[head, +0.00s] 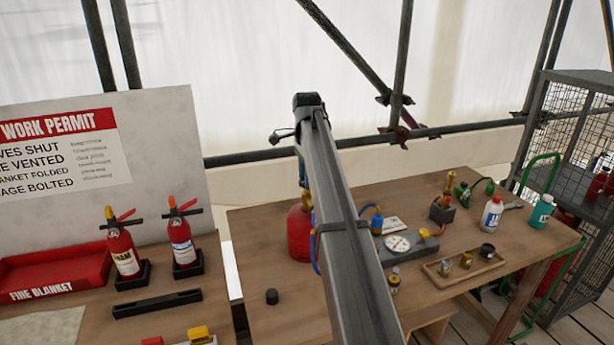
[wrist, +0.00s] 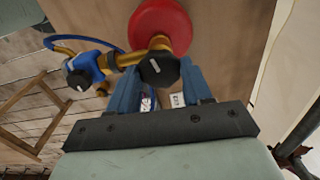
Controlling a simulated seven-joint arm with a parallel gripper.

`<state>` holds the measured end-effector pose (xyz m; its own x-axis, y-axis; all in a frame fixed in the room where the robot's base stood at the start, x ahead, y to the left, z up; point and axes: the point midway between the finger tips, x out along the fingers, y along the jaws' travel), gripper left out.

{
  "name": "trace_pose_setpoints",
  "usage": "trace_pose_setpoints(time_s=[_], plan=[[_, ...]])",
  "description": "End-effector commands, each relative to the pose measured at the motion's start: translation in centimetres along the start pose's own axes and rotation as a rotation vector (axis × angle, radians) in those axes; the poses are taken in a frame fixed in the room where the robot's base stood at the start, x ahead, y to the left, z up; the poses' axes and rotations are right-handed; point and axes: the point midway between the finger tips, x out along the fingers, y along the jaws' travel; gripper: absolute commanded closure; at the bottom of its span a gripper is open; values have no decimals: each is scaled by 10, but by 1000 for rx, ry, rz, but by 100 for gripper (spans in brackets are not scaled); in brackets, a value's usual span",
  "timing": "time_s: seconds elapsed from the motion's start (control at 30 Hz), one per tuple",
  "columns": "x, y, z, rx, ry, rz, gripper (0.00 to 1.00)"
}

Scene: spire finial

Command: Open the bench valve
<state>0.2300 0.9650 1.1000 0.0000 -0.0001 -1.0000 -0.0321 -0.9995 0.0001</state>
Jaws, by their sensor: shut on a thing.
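A red cylinder (wrist: 158,22) stands on the bench and carries a brass valve with a black knob (wrist: 160,68). The knob has a short white mark on its face. My gripper (wrist: 162,78) has one blue finger on each side of the knob and is shut on it. A blue regulator (wrist: 84,71) with a white-marked knob joins the brass valve on the left, with a blue hose attached.
The wooden bench (head: 262,235) also holds a pressure gauge (head: 397,244), a small tray (head: 464,268) of brass fittings and bottles (head: 492,213). Two fire extinguishers (head: 123,250) stand at left. A mesh cage (head: 570,150) stands at right.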

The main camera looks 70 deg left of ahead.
Motion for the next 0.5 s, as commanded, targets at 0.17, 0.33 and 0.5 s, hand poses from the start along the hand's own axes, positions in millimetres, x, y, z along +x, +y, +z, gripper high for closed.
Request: trace_pose_setpoints(time_s=[0.17, 0.33, 0.5], plan=[[0, 0, 0, -131, 0, 0, 81], [0, 0, 0, -290, 0, 0, 81], [0, 0, 0, -448, 0, 0, 81]])
